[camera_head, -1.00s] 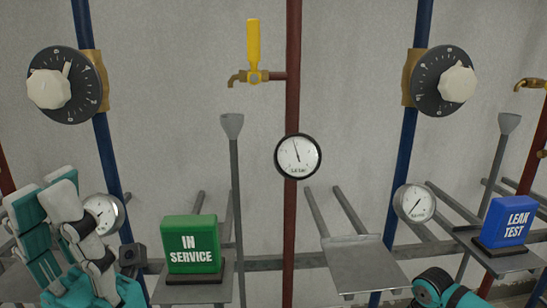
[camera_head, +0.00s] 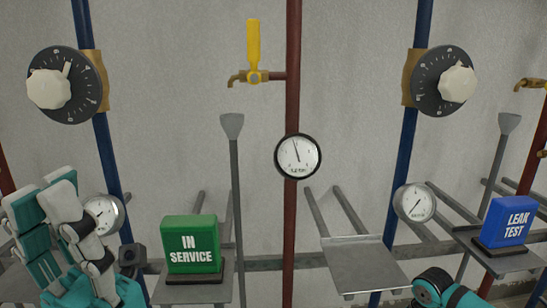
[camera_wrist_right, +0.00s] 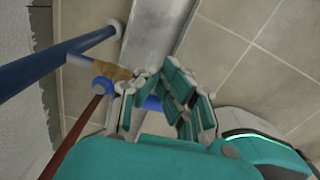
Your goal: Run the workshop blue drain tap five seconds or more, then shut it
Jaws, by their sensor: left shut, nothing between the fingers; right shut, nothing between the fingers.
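The drain tap shows in the right wrist view as a brass body (camera_wrist_right: 98,68) on a blue pipe (camera_wrist_right: 60,60), with a blue handle (camera_wrist_right: 152,103) partly hidden behind my fingers. My right gripper (camera_wrist_right: 163,72) is shut with nothing held, its fingers in front of the handle; I cannot tell whether they touch it. No water stream can be made out. In the head view my left gripper (camera_head: 42,190) is shut and empty at the lower left, in front of the wall. My right gripper is out of the head view.
A yellow-handled tap (camera_head: 253,50) sits on the red pipe (camera_head: 292,100). Two dials (camera_head: 45,88) (camera_head: 458,84) are on blue pipes. A green IN SERVICE block (camera_head: 191,243) and a blue LEAK TEST block (camera_head: 506,222) stand on shelves. The middle shelf (camera_head: 362,265) is empty.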

